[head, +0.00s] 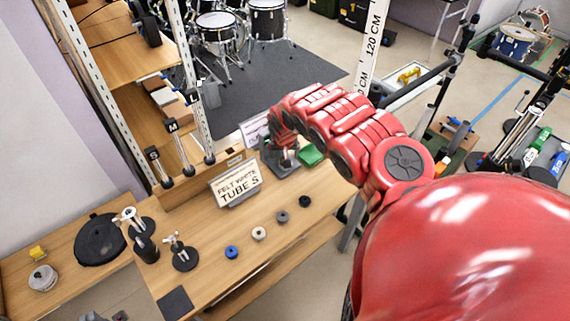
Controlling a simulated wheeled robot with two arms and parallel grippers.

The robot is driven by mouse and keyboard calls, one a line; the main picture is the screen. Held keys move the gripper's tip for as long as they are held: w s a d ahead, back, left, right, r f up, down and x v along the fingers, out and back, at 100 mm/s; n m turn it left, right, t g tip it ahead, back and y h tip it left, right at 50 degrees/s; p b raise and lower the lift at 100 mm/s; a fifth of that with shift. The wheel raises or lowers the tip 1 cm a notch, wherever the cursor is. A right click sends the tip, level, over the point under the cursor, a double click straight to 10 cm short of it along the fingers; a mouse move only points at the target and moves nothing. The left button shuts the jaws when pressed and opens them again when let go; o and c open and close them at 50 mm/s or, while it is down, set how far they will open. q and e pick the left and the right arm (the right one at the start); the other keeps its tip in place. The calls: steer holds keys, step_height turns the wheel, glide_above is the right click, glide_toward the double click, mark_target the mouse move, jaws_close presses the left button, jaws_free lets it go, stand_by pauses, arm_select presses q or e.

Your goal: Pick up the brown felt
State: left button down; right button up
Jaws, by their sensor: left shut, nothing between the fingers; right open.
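I cannot pick out a clearly brown felt. A row of small round pads lies on the wooden table: blue (231,252), off-white (259,233), grey (282,216) and black (304,201). My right arm reaches in from the right, and my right gripper (284,156) is over the far end of the table, beyond the pads. It is open; its fingertips are small and partly hidden by my arm, and I see no felt in it. My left gripper cannot be made out.
A dark grey stand base (279,167) and a green tray (311,154) are close to my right gripper. Small stands (182,256) and a dark square (175,303) occupy the table's left end. Posts marked S, M and L (194,97) rise behind. A black disc (101,240) lies further left.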

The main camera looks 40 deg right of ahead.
steer(key=x, duration=0.3)
steer(key=shift+w+d+f, duration=0.15)
steer(key=shift+d+f, duration=0.05)
steer(key=shift+f, duration=0.05)
steer(key=shift+d+f, duration=0.2)
steer(key=shift+f, duration=0.15)
jaws_close()
